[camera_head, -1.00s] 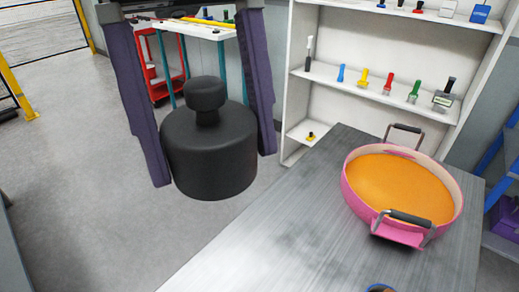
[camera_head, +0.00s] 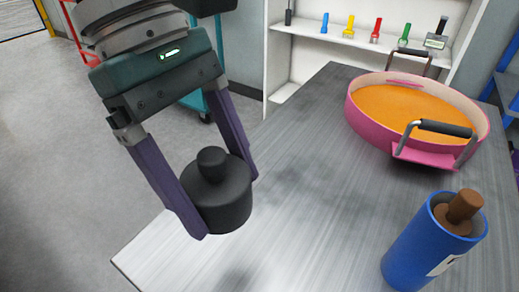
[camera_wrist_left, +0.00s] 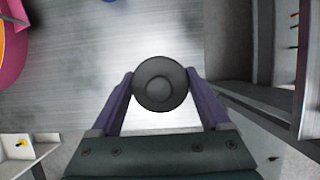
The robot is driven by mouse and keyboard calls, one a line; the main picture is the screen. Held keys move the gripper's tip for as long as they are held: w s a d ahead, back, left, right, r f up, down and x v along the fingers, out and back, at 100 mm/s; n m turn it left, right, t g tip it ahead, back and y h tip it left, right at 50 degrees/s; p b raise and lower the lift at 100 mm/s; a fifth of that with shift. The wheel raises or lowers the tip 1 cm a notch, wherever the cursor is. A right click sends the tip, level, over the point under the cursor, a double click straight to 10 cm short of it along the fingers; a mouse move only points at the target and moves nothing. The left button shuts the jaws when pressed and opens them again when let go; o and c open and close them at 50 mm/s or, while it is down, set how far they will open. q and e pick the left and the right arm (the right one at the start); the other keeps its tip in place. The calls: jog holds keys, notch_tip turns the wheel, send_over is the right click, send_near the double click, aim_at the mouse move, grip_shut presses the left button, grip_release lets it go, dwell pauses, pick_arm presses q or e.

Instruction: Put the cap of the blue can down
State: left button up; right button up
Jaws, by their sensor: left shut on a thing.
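The black cap (camera_head: 222,196) with a round knob on top is held between the purple fingers of my left gripper (camera_head: 222,190), which is shut on it. The cap is upright in the head view, over the near left part of the grey table. In the left wrist view the cap (camera_wrist_left: 160,84) sits between both fingertips with the table behind it. I cannot tell whether its underside touches the table. The blue can (camera_head: 420,250) stands at the lower right, uncapped, with a brown stick-like thing in its opening. My right gripper is out of view.
A pink pot (camera_head: 372,122) with orange contents and upright handles stands at the table's far right. The grey table (camera_head: 310,180) is clear between cap, pot and can. A white shelf (camera_head: 300,60) with coloured brushes stands behind.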

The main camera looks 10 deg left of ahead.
pick_arm(q)
notch_tip(320, 180, down, 11)
jog(key=shift+f+b, duration=0.1)
jog(key=shift+b, duration=1.1)
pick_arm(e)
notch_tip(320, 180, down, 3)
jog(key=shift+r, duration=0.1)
pick_arm(q)
jog(key=o, duration=1.1)
